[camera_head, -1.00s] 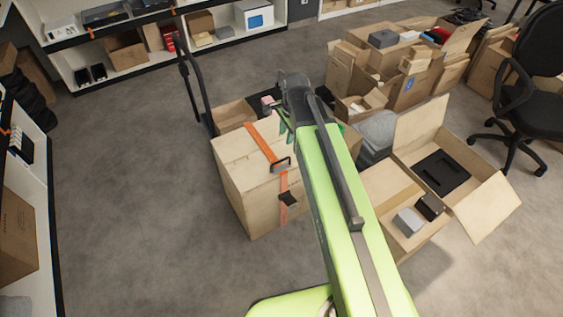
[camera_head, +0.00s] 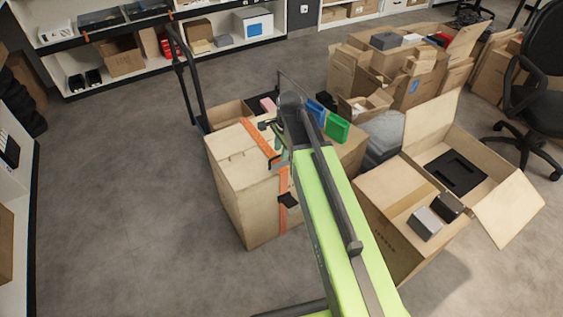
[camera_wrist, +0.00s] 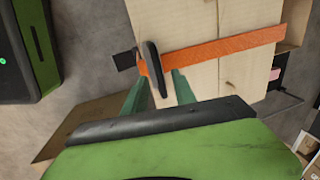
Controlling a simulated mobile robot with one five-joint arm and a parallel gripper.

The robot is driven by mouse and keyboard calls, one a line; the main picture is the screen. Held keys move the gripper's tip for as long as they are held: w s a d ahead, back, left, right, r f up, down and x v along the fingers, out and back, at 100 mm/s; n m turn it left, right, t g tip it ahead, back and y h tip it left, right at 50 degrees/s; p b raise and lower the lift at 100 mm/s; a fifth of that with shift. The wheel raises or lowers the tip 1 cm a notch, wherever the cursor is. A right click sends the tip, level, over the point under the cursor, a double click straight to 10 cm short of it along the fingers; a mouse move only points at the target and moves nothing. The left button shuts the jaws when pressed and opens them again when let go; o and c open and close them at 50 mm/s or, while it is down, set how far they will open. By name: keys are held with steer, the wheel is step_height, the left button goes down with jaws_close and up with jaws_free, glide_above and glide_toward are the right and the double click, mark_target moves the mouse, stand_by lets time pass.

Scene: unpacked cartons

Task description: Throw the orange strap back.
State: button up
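The orange strap (camera_head: 258,141) lies across the top of a closed carton (camera_head: 236,195) and hangs down its near side. It also shows in the wrist view (camera_wrist: 225,55). A dark buckle loop (camera_wrist: 153,70) sits on the strap near the carton's edge. A black clip (camera_head: 288,200) is lower on the hanging part. My gripper (camera_wrist: 160,76) has two green fingers spread apart at the carton's edge, with the buckle loop between their tips. A gap shows beside the loop. In the head view my arm hides part of the gripper and carton.
Blue and green items (camera_head: 337,127) are behind my wrist. An office chair (camera_head: 535,90) is far right. Floor at the left is clear.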

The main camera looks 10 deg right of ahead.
steer(key=shift+w+f, duration=0.1)
steer(key=shift+f, duration=0.5)
steer(key=shift+r, duration=0.1)
jaws_close()
stand_by(0.9)
